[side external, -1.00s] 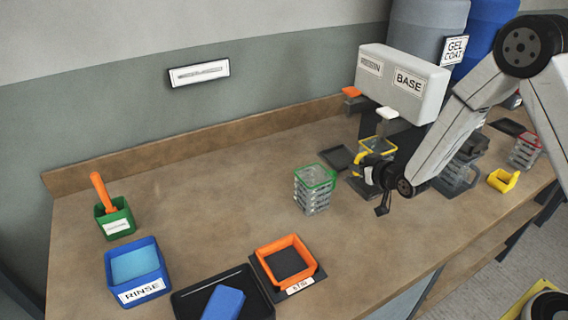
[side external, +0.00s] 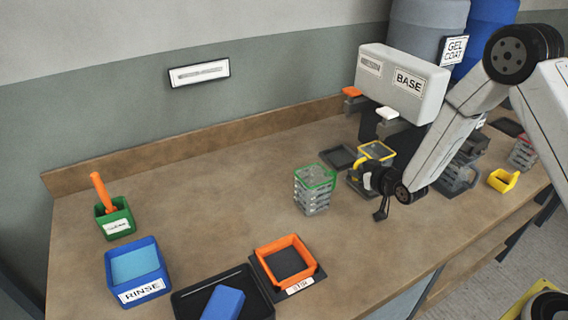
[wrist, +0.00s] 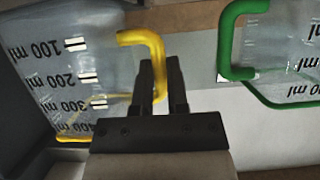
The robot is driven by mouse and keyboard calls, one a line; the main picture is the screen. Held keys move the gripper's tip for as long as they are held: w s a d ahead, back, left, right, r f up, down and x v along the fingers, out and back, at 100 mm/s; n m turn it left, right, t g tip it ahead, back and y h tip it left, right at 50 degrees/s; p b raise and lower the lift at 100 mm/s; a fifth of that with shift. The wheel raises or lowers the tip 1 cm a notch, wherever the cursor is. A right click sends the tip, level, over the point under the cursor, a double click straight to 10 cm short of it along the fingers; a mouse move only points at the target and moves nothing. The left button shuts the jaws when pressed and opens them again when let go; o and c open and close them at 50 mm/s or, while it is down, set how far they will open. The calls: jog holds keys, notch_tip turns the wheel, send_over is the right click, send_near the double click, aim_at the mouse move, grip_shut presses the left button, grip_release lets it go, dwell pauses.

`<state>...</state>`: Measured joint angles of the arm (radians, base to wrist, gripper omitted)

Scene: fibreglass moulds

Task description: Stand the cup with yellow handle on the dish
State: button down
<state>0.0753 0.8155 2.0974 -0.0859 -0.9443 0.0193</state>
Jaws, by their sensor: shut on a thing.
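The cup with yellow handle (side external: 377,151) is clear, with a yellow rim and dark measuring marks. It stands at the right of the bench, partly hidden behind my gripper (side external: 369,178). In the wrist view, my gripper (wrist: 160,78) is shut on the yellow handle (wrist: 140,39), and the cup wall (wrist: 70,65) is to the left. I cannot tell whether the cup's base touches the surface below.
A green-rimmed cup (side external: 314,190) stands just left of my gripper. A dark flat square (side external: 338,157) lies behind it. The BASE dispenser (side external: 405,85) overhangs at the back. The blue RINSE tub (side external: 136,272) and a black tray (side external: 190,303) are at front left.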

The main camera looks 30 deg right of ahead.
jog(key=c, duration=0.6)
grip_release()
jog(key=shift+c, duration=0.2)
jog(key=shift+r, duration=0.6)
jog(key=v, duration=1.2)
jog(key=shift+f, duration=0.1)
